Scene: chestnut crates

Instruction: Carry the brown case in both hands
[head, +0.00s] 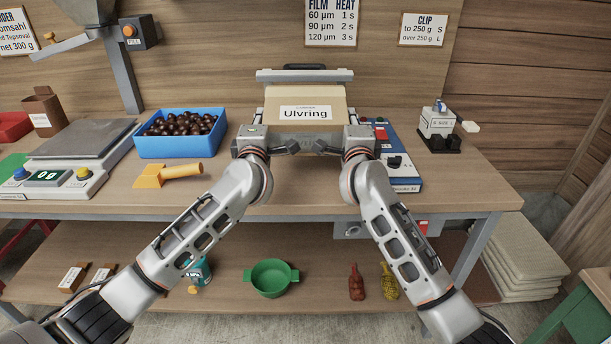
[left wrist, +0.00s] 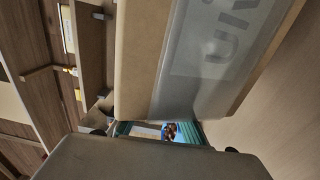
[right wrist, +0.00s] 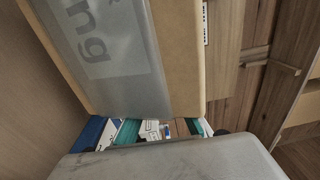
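The brown case (head: 285,98), light brown with a white label reading "Ulvring", is at the back middle of the bench. Its front also fills much of the left wrist view (left wrist: 140,50) and the right wrist view (right wrist: 175,50), close to each camera. My left gripper (head: 285,148) is at the lower left of the case's front and my right gripper (head: 327,147) at its lower right, both pointing inward. The finger gaps are hidden, and I cannot tell whether either gripper touches or grasps the case.
A grey bar (head: 275,76) with a black handle shows behind the case's top. A blue bin (head: 180,147) of chestnuts and a yellow scoop (head: 165,175) lie left. A blue-and-white device (head: 400,165) is close right of my right gripper. A shelf (head: 225,255) below holds a green pot (head: 270,278).

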